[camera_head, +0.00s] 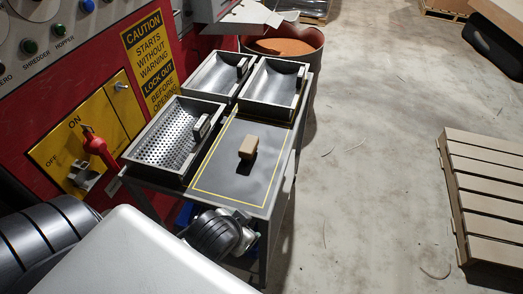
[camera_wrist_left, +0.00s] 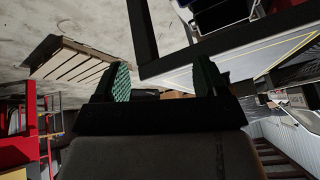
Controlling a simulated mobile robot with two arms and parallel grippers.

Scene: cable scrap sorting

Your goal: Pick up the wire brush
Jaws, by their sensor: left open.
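A small tan block (camera_head: 248,147), which appears to be the wire brush, lies on the dark table top (camera_head: 225,185) inside a yellow outline. Its bristles cannot be made out. A dark, rounded part of my left arm shows at the table's near end in the head view, below the block and apart from it. My left gripper (camera_wrist_left: 161,82) is open in the left wrist view, with two green-padded fingers spread and nothing clearly held. A small tan patch shows beyond the fingers; I cannot tell what it is. My right gripper is not in view.
A perforated tray (camera_head: 168,138) and two smooth metal trays (camera_head: 212,78) (camera_head: 273,88) stand on the table's left and far parts. A red machine (camera_head: 120,75) borders the left. A slatted pallet (camera_head: 485,190) lies right. Floor between is mostly open, with scattered wire scraps.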

